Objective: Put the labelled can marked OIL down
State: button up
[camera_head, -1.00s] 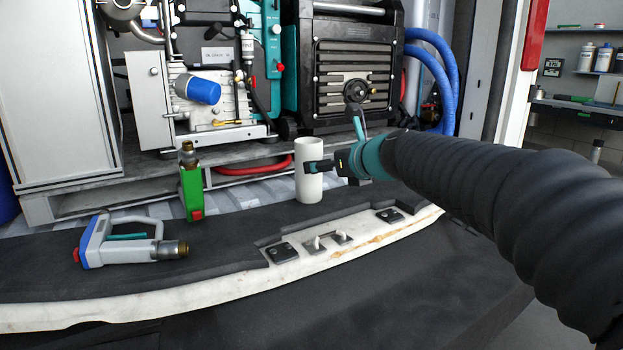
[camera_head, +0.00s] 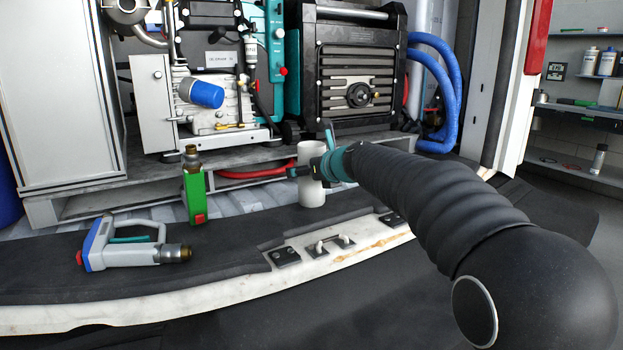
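A plain white cylinder (camera_head: 311,160) stands upright at the back edge of the dark ledge, in the middle of the view. It is the only can-like thing by my gripper. No OIL marking is readable on the side I see. My gripper (camera_head: 306,172) comes in from the right at about mid-height of the cylinder. A dark finger crosses its front, and the tip reaches just past its left side. The other finger is hidden, so I cannot tell whether the grip is closed on it. The cylinder's base seems to rest on the ledge.
A green tool (camera_head: 194,190) with a brass top stands to the left on the ledge. A grey and blue handled nozzle (camera_head: 125,243) lies further left. Metal latch fittings (camera_head: 334,243) sit on the white front rim. Machinery (camera_head: 350,75) stands behind.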

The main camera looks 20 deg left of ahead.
jog(key=shift+w+a+f, duration=0.1)
jog(key=shift+w+a, duration=0.15)
jog(key=c, duration=1.2)
jog(key=shift+c, duration=0.8)
